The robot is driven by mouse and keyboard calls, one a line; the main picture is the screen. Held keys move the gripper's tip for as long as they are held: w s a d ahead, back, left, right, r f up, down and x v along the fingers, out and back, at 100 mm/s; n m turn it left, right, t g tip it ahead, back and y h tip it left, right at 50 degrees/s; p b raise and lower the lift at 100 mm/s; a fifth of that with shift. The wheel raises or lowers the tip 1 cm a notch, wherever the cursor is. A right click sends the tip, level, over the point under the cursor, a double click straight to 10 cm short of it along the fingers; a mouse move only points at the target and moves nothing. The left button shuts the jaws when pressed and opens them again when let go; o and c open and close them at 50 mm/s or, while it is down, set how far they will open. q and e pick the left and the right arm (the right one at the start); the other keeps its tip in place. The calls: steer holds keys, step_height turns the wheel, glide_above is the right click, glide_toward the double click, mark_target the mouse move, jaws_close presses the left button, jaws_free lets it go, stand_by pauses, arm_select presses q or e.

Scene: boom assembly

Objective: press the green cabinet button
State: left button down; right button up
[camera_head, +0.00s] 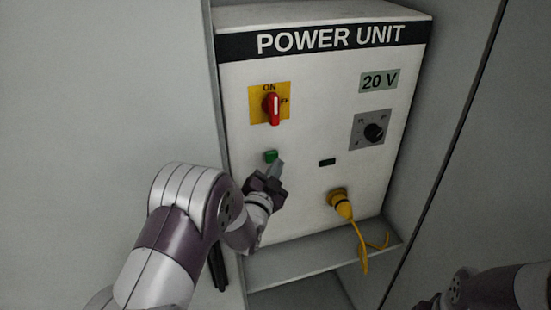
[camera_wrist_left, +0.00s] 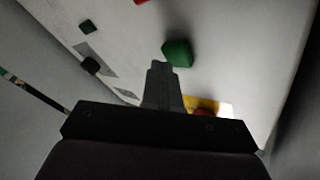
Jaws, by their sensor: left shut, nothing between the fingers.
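The green button (camera_head: 271,156) sits on the white front of the power unit cabinet (camera_head: 300,200), below the red switch. My left gripper (camera_head: 276,169) is shut and empty, with its fingertips just below and beside the button in the head view. The button also shows in the left wrist view (camera_wrist_left: 178,53), just beyond the tips of the shut left gripper (camera_wrist_left: 160,66). I cannot tell whether the fingertips touch it. Part of my right arm shows at the lower right of the head view, but its gripper fingers do not show clearly.
A red rotary switch (camera_head: 273,108) on a yellow plate is above the button. A black knob (camera_head: 374,132) and a 20 V display (camera_head: 379,81) are to its right. A yellow plug (camera_head: 341,204) with a hanging cable is at lower right. A ledge (camera_head: 330,258) runs below.

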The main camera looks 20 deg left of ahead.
arm_select(q)
steer(key=s, duration=0.1)
steer(key=s+d, duration=0.1)
steer(key=s, duration=0.1)
steer(key=s+d, duration=0.1)
steer(key=shift+s, duration=0.15)
arm_select(e)
steer(key=shift+s+a+r, duration=0.1)
steer(key=shift+s+a, duration=0.05)
steer(key=shift+a, duration=0.15)
steer(key=shift+a, duration=0.1)
